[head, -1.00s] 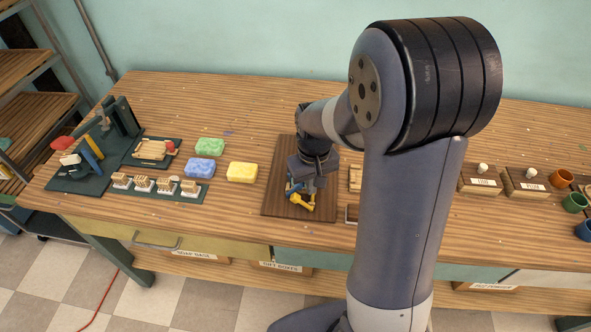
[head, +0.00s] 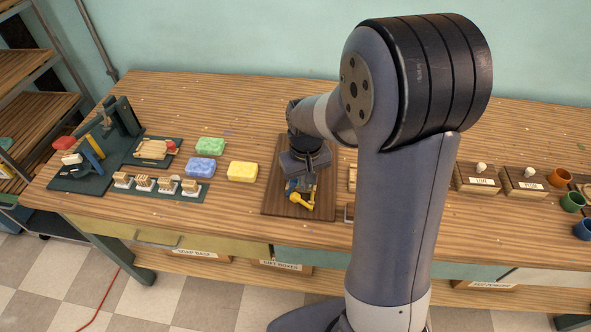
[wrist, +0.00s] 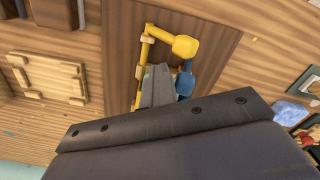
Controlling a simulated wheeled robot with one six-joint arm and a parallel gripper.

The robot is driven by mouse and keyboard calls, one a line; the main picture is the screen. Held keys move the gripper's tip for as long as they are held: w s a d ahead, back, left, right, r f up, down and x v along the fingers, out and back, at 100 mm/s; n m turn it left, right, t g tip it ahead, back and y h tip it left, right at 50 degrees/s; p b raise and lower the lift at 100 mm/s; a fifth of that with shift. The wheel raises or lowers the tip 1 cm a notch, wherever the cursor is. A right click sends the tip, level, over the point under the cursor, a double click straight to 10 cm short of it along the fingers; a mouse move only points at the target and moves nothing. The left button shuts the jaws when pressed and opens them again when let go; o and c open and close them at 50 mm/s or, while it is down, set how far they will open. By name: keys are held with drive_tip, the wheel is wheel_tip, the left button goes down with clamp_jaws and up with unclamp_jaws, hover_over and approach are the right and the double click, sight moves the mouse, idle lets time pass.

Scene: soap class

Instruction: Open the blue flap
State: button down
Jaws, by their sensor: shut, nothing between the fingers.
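A blue piece with a rounded paddle end (wrist: 185,80) sits on a dark brown board (wrist: 205,32), beside a yellow piece with a similar paddle (wrist: 186,46). In the head view the yellow piece (head: 302,200) shows at the front of the board (head: 317,212), and the blue is mostly hidden by my gripper. My gripper (wrist: 157,82) is shut and empty, pointing down at the board between the yellow bar and the blue piece. I cannot tell whether it touches the blue piece, nor which part of it is the flap.
A yellow soap (head: 242,172), a blue soap (head: 200,168) and a green soap (head: 210,146) lie left of the board. A rack of stamps (head: 160,188) and a dark press (head: 90,165) stand further left. Labelled boxes (head: 480,178) and cups (head: 572,202) are at right.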

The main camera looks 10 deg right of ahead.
sight(293, 181)
drive_tip(key=shift+s+a+f, duration=0.2)
drive_tip(key=shift+f, duration=0.25)
drive_tip(key=shift+w+a, duration=0.2)
drive_tip(key=shift+a, duration=0.65)
drive_tip(key=shift+w+a, duration=0.15)
drive_tip(key=shift+a, duration=0.25)
drive_tip(key=shift+w+a+f, duration=0.15)
drive_tip(key=shift+w+a, duration=0.2)
drive_tip(key=shift+w, duration=0.1)
drive_tip(key=shift+s+d+r+p, duration=0.1)
drive_tip(key=shift+d+r+p, duration=0.05)
drive_tip(key=shift+r+p, duration=0.3)
drive_tip(key=r+p, duration=0.1)
drive_tip(key=r, duration=0.1)
drive_tip(key=r+p, duration=0.4)
drive_tip(key=r, duration=0.1)
drive_tip(key=shift+d, duration=0.35)
drive_tip(key=shift+f, duration=0.1)
drive_tip(key=shift+f, duration=0.1)
